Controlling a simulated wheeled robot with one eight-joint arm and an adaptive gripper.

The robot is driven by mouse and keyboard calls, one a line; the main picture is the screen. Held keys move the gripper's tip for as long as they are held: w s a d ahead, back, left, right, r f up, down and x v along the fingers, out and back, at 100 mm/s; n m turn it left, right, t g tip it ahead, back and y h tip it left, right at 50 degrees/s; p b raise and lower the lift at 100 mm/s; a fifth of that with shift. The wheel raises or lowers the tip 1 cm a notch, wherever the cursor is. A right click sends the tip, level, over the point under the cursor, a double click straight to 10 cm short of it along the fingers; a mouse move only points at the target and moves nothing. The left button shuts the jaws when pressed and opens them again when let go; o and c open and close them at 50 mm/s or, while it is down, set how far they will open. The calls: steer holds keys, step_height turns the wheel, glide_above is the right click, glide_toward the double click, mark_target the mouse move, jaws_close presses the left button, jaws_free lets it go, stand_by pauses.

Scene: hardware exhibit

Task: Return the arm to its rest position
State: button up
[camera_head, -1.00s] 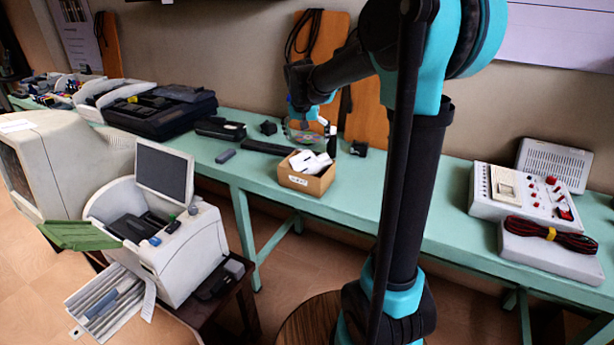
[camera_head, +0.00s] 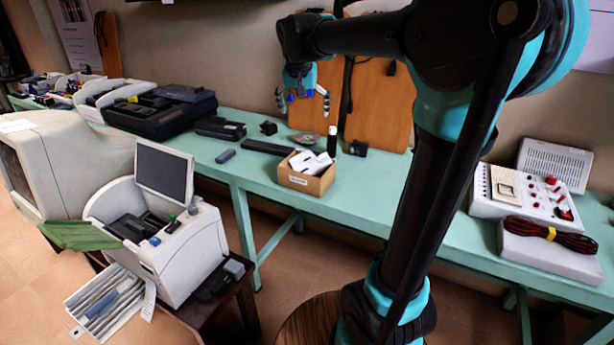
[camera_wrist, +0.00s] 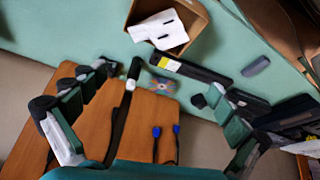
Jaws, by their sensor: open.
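My gripper (camera_head: 303,102) hangs fingers-down from my bent arm, in the upper middle of the head view. It is raised above the back of the green table (camera_head: 365,190), in front of an orange-brown board (camera_head: 381,105). Its fingers are spread wide with nothing between them. In the wrist view my gripper (camera_wrist: 160,82) also shows open and empty, fingers to left and right. My arm's upper link runs nearly level from the elbow at upper right. The lower link leans right, rising from the base at the bottom.
A cardboard box (camera_head: 306,181) with white papers stands on the table below my gripper, near a dark cylinder (camera_head: 332,141). A white control panel (camera_head: 524,193) and a grey box with coiled cable (camera_head: 550,245) are at right. A white machine (camera_head: 165,245) stands at left front.

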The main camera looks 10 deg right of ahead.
steer(key=shift+s, duration=0.1)
steer(key=s+d+f+n, duration=0.2)
steer(key=s+d+f, duration=0.1)
steer(key=s+f, duration=1)
steer(key=s+d+f+n+y, duration=0.1)
steer(key=s+d+f, duration=0.3)
steer(key=s+f, duration=0.9)
steer(key=shift+s+f+n+y, duration=0.15)
steer(key=shift+f+n+y, duration=0.15)
steer(key=shift+f+n, duration=0.3)
